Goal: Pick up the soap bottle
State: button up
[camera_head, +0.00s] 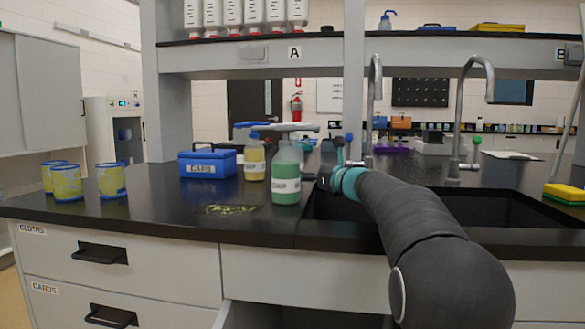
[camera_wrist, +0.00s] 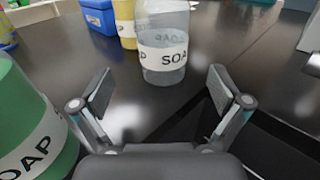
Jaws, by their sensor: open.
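Several bottles labelled SOAP stand upright on the black counter. A green-filled one (camera_head: 286,190) is at the counter's front in the head view; it also shows close at the left edge of the wrist view (camera_wrist: 28,125). A clear bottle (camera_wrist: 164,45) stands straight ahead of my gripper in the wrist view, just beyond the fingertips. A yellow-filled one (camera_head: 254,168) stands behind, partly hidden in the wrist view (camera_wrist: 126,25). My gripper (camera_wrist: 160,75) is open and empty, its fingers apart, with the green bottle beside its left finger. In the head view my arm largely hides it.
A blue box labelled CARDS (camera_head: 207,163) and several yellow-and-blue tubs (camera_head: 67,182) stand to the left. The dark sink (camera_head: 470,208) with tall taps (camera_head: 463,120) is at the right. A yellow-green patch (camera_head: 231,209) lies on the counter left of the green bottle.

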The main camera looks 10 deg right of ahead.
jog(key=shift+d+p+x, duration=0.2)
jog(key=shift+p+x, duration=0.65)
jog(key=shift+x, duration=3.3)
jog(key=shift+r, duration=0.1)
jog(key=c, duration=1.7)
jog(key=shift+r, duration=0.1)
jog(key=shift+c, duration=0.4)
